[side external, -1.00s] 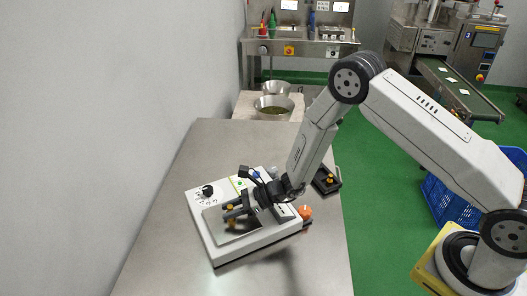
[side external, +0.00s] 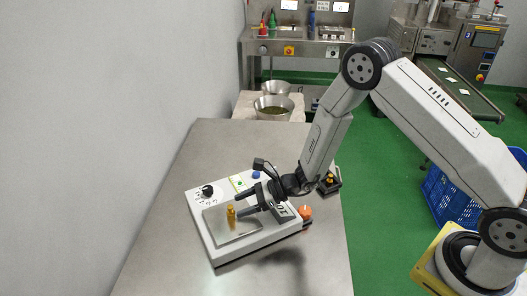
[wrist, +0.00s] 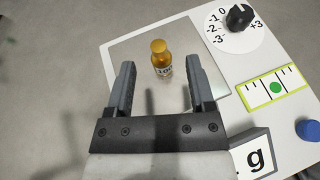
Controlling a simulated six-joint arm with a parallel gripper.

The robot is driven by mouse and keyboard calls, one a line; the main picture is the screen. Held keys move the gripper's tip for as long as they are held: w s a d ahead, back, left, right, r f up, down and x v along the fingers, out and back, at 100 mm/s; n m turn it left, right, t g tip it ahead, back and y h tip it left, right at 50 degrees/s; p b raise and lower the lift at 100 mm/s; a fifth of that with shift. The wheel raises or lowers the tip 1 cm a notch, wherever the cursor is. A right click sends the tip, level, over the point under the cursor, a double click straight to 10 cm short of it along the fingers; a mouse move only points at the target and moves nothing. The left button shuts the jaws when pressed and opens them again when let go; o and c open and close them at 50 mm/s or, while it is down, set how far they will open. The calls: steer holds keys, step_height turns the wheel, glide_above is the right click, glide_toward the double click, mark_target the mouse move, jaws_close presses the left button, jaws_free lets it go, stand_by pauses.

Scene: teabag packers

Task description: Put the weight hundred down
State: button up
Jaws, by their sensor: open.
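The weight hundred is a small brass cylinder with a knob top (side external: 231,217), standing upright on the square metal pan (side external: 243,228) of the white scale (side external: 270,240). In the wrist view the weight (wrist: 162,62) stands upright on the pan (wrist: 205,50), with a partly readable label on its side. My gripper (side external: 240,203) is open and empty. In the wrist view the gripper (wrist: 160,82) has its fingers apart on either side of the line to the weight, and the weight is beyond the fingertips, clear of both.
The scale has a black knob (wrist: 239,17) on a numbered dial, a level strip with a green dot (wrist: 275,88) and a blue button (wrist: 308,130). An orange thing (side external: 305,212) is at its right. A dark holder with brass weights (side external: 329,183) sits at the table's right edge.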

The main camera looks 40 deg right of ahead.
steer(key=v, duration=0.8)
steer(key=shift+s, duration=0.1)
stand_by(0.3)
steer(key=s+r+n+g+h, duration=0.4)
steer(key=s+n+g, duration=0.3)
steer(key=s+n, duration=0.45)
steer(key=s+d+r+n+t+h, duration=0.2)
steer(key=d+r+n+h, duration=0.4)
steer(key=n, duration=0.6)
steer(key=s+d+h, duration=0.1)
steer(key=d, duration=0.1)
steer(key=shift+s+d+r+n+t+h, duration=0.15)
steer(key=shift+s+d+n+t+h, duration=0.15)
steer(key=shift+d+n+t, duration=0.1)
